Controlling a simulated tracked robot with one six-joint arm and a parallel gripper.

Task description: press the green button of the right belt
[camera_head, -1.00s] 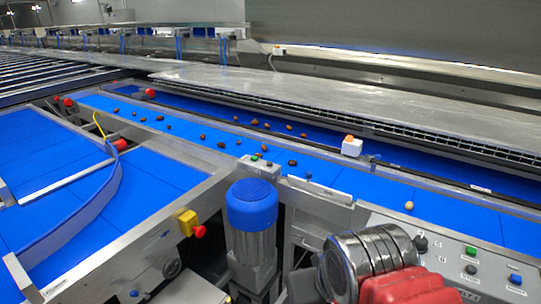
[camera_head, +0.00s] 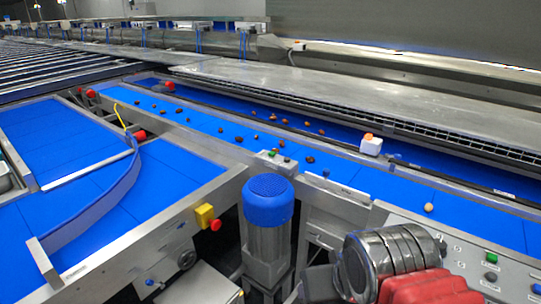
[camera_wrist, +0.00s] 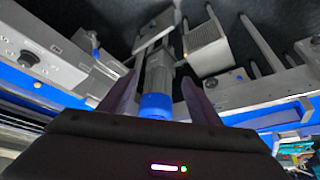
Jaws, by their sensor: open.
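In the head view a sloping grey control panel (camera_head: 455,230) stands at the lower right, with a green button (camera_head: 491,258) above a grey and a blue one. A second, small control box (camera_head: 276,162) beside the long blue belt (camera_head: 345,175) also carries a small green button (camera_head: 272,153). I cannot tell which belt each serves. My gripper (camera_wrist: 158,82) shows in the wrist view with its two dark fingers apart and empty. A blue-capped motor lies beyond them. No green button is clear in that view. My arm covers part of the panel in the head view.
The blue-capped motor (camera_head: 268,200) stands upright between the belts. A yellow box with a red stop button (camera_head: 207,214) sits on the left belt's frame. Several brown dates (camera_head: 310,160) and one pale one (camera_head: 429,208) lie on the long belt. A curved guide (camera_head: 100,205) crosses the left belt.

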